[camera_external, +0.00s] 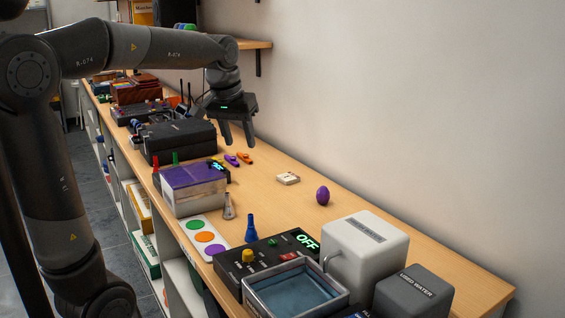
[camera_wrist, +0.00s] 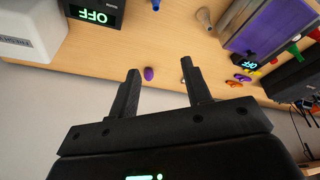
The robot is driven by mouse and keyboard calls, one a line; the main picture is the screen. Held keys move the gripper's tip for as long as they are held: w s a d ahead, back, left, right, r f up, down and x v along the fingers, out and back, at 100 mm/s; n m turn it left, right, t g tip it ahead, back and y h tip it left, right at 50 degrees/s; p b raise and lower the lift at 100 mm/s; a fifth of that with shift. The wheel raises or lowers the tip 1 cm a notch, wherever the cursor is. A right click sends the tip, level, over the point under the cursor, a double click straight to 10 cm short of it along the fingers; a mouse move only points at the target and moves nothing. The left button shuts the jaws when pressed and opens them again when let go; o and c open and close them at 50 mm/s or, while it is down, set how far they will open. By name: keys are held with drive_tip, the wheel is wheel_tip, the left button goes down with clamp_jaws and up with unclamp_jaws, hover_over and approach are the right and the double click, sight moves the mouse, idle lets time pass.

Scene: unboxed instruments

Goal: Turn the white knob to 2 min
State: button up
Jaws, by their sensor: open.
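I cannot make out a clear white knob in either view. The black device (camera_external: 270,262) in the external view has a green OFF display, a yellow knob (camera_external: 248,256) and a small green knob (camera_external: 273,243). Part of it shows upside down in the wrist view (camera_wrist: 84,20). A small cream-white block (camera_external: 288,178) with dark marks lies on the table, too small to read. My gripper (camera_external: 238,142) is open and empty, fingers pointing down, in the air above the far half of the table. Its two fingers show apart in the wrist view (camera_wrist: 161,82).
A purple egg (camera_external: 322,195), a blue cone (camera_external: 251,228) and a grey cone (camera_external: 228,206) stand on the table. A purple-topped box (camera_external: 195,187), a water basin (camera_external: 292,290), a white container (camera_external: 364,252) and a grey container (camera_external: 412,293) crowd the near side. The wall-side tabletop is mostly clear.

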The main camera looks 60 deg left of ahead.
drive_tip(key=a+f+n+g+h, duration=0.1)
drive_tip(key=a+f+n, duration=0.3)
drive_tip(key=a, duration=1.4)
drive_tip(key=a+f+n+g, duration=0.25)
drive_tip(key=a+n, duration=0.25)
drive_tip(key=a, duration=1.3)
drive_tip(key=s+a+f+n, duration=0.2)
drive_tip(key=s+a+f, duration=0.3)
drive_tip(key=a, duration=0.3)
drive_tip(key=shift+t+h, duration=0.25)
drive_tip(key=shift+h, duration=0.05)
drive_tip(key=f, duration=1)
drive_tip(key=shift+w+d+f, duration=0.2)
drive_tip(key=shift+f, duration=0.05)
drive_tip(key=shift+c, duration=0.6)
clamp_jaws()
